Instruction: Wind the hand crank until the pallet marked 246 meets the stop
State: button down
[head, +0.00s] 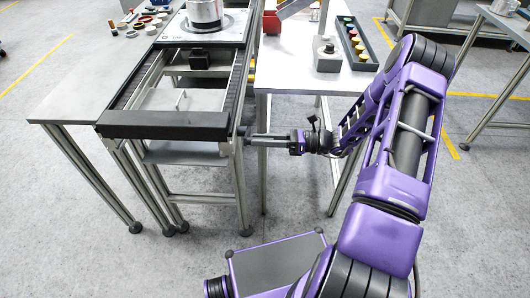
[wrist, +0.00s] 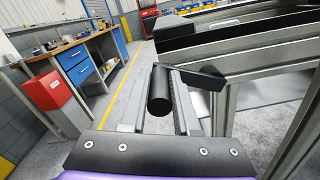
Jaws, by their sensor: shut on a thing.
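My gripper (head: 250,140) is at the front right corner of the conveyor frame. In the wrist view its two grey fingers (wrist: 160,105) are closed around the black crank handle (wrist: 160,88). The black crank arm (wrist: 203,78) runs from the handle to the right, towards the frame. A pallet (head: 232,27) lies at the far end of the conveyor rails and bears a silver cylindrical part (head: 205,13). Its number cannot be read. A small black block (head: 199,60) sits between the rails just in front of the pallet; I cannot tell whether it is the stop.
A black bar (head: 163,125) closes the conveyor's near end. A grey bench (head: 85,85) with small parts stands at left. A table (head: 285,75) at right holds a tray of coloured pieces (head: 357,45) and a grey box (head: 327,58). The rails in front of the pallet look clear.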

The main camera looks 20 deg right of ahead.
jog(key=shift+w+d+r, duration=0.15)
jog(key=shift+w+r, duration=0.25)
jog(key=shift+r, duration=0.15)
jog(key=shift+w+d+r, duration=0.15)
jog(key=shift+w+r, duration=0.2)
jog(key=shift+r, duration=0.15)
jog(key=c, duration=0.7)
grip_release()
jog(key=shift+w+f, duration=0.1)
jog(key=shift+f, duration=0.05)
jog(key=shift+o, duration=0.2)
jog(key=shift+d, duration=0.1)
jog(key=v, duration=1.7)
jog(key=shift+b, duration=0.4)
jog(key=shift+d, duration=0.1)
